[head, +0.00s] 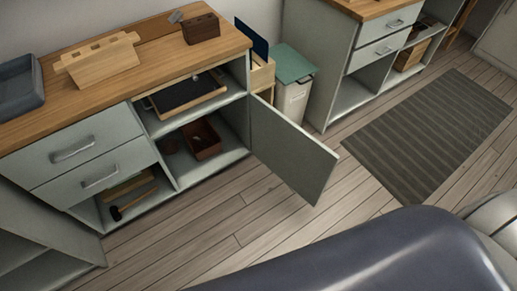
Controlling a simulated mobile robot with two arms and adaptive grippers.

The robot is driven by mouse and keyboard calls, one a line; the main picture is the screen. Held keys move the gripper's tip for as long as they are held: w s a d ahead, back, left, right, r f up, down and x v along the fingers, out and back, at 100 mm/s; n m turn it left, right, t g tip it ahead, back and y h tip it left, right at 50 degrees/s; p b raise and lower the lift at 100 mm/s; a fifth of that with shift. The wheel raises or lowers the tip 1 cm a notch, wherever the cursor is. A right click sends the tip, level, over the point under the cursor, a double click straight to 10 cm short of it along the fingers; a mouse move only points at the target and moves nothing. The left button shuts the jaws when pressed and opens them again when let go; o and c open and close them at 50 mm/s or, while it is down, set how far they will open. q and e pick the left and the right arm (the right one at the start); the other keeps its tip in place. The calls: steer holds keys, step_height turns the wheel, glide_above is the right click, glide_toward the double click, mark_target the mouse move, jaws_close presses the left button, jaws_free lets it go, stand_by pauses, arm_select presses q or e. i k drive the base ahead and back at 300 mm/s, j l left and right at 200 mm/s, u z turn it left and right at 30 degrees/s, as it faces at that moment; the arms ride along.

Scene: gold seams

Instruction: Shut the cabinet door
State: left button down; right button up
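The cabinet door (291,150) is a pale grey-green panel. It stands wide open, swung out from the right side of the wood-topped cabinet (158,191), and its free edge points toward the lower right over the floor. The opening behind it shows a shelf with a dark tray (187,94) and a lower space with a brown box (201,139). No gripper shows in the head view.
A bin with a green lid (294,66) stands right of the cabinet, behind the door. A striped grey rug (428,130) lies at the right. Wooden floor (240,215) is clear in front. A dark rounded part, probably mine, fills the bottom right.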

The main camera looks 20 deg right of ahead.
mark_target(303, 163)
steer(key=l+u, duration=0.45)
steer(key=l, duration=0.2)
steer(key=l+u, duration=0.45)
steer(key=l, duration=0.2)
steer(key=k+l+u, duration=0.1)
steer(key=l+u, duration=0.35)
steer(key=l, duration=0.15)
steer(key=k+l, duration=0.1)
steer(key=l, duration=0.25)
steer(key=k+l, duration=0.1)
steer(key=l, duration=0.3)
steer(key=k+l, duration=0.1)
steer(key=l, duration=0.25)
steer(key=k+l+u, duration=0.1)
steer(key=l, duration=0.3)
steer(key=k+l, duration=0.15)
steer(key=l, duration=0.2)
steer(key=k+l, duration=0.1)
steer(key=l, duration=0.25)
